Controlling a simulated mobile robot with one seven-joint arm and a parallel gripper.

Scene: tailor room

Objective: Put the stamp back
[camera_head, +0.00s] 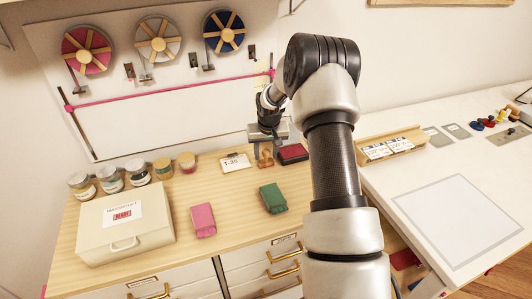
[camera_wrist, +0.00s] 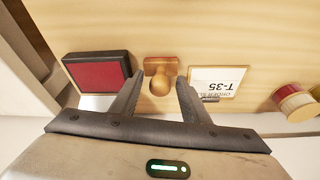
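The wooden stamp (camera_head: 265,161) stands on the light wood tabletop beside the red ink pad (camera_head: 292,152). In the wrist view the stamp (camera_wrist: 161,66) shows a rounded knob handle on a rectangular base, with the ink pad (camera_wrist: 97,72) to its left. My gripper (camera_head: 267,138) is above the stamp. In the wrist view my gripper (camera_wrist: 160,84) is open, with one finger on each side of the knob. I see gaps between the fingers and the knob. Whether the fingertips reach down to the knob's height I cannot tell.
A card reading T-35 (camera_head: 235,163) lies left of the stamp. Several jars (camera_head: 137,172) line the back. A cream box (camera_head: 124,223), a pink block (camera_head: 203,220) and a green block (camera_head: 272,198) sit nearer the front. A wooden holder (camera_head: 391,145) is to the right.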

